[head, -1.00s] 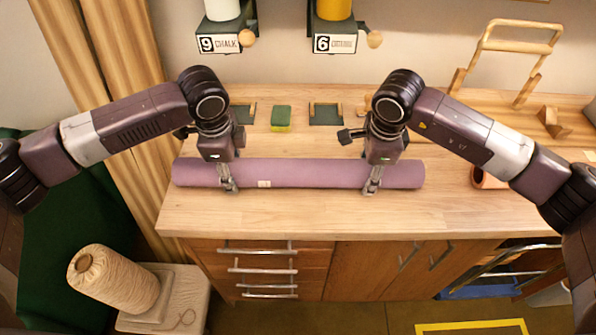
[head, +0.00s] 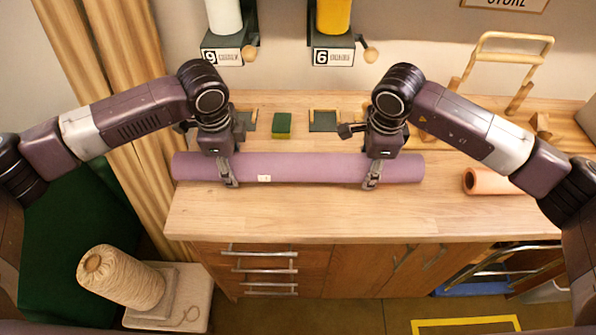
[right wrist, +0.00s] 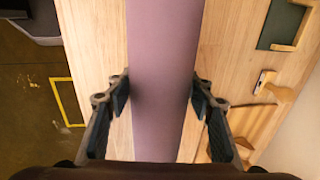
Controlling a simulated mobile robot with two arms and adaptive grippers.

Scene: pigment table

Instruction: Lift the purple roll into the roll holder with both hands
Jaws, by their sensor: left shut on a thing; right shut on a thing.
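The purple roll (head: 300,168) lies level, left to right, over the front half of the wooden table, and appears slightly above its top. My left gripper (head: 228,174) is shut around the roll near its left end. My right gripper (head: 373,175) is shut around it near its right end. In the right wrist view the roll (right wrist: 162,80) runs between the right gripper's fingers (right wrist: 160,95). A wooden frame with a crossbar (head: 515,42) stands at the back right. I cannot tell for certain whether it is the roll holder.
A peach roll (head: 490,181) lies on the table (head: 320,215) to the right. A green sponge (head: 282,126) and dark flat brackets (head: 323,121) sit behind the purple roll. Two dispensers, signed 9 (head: 222,57) and 6 (head: 333,57), hang on the wall. The table's front strip is clear.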

